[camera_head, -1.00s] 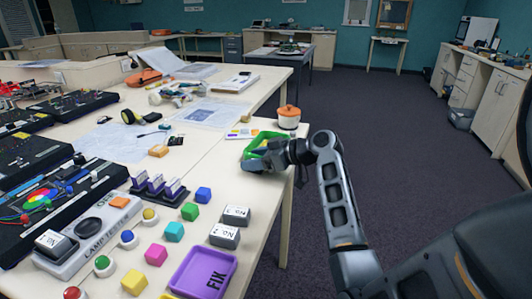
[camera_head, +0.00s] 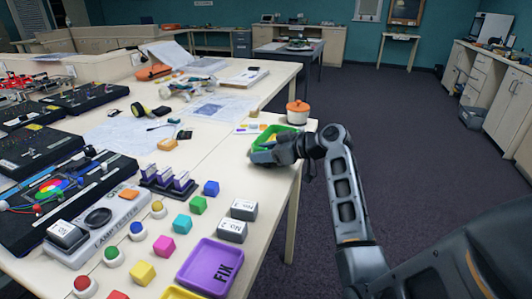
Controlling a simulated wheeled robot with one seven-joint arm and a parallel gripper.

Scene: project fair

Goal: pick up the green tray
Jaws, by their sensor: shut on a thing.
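The green tray (camera_head: 264,139) is at the right edge of the long table, near its far right part. My gripper (camera_head: 266,153) is at the tray's near side and shut on it. The gripper and wrist hide much of the tray's near and right side. I cannot tell whether the tray touches the table or is raised.
An orange-lidded pot (camera_head: 297,113) stands just behind the tray. Papers (camera_head: 210,110) cover the table to the left. The floor at right is clear.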

